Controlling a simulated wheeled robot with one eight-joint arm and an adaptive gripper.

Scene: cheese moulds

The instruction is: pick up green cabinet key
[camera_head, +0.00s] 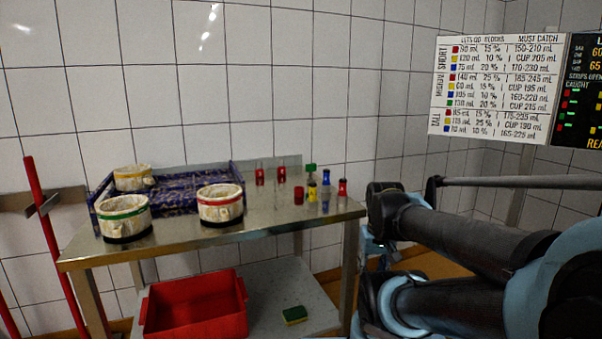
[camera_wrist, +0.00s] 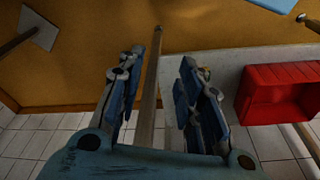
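No object that I can clearly identify as a green cabinet key shows in either view. A small green item (camera_head: 311,168) stands towards the back right of the steel table (camera_head: 262,232) among small coloured pieces; it is too small to tell what it is. My gripper (camera_wrist: 158,62) is open in the wrist view, its two blue-grey fingers apart with nothing held between them. A table leg (camera_wrist: 150,95) shows in the gap, seemingly beyond the fingers. In the head view my arm is right of the table, and its gripper is not clearly seen.
A blue crate (camera_head: 185,192) and white moulds with green (camera_head: 124,217), red (camera_head: 220,205) and yellow (camera_head: 133,178) bands stand on the table. Below are a red tub (camera_head: 195,307) and a green-yellow sponge (camera_head: 295,315). A red pole (camera_head: 50,240) stands at left.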

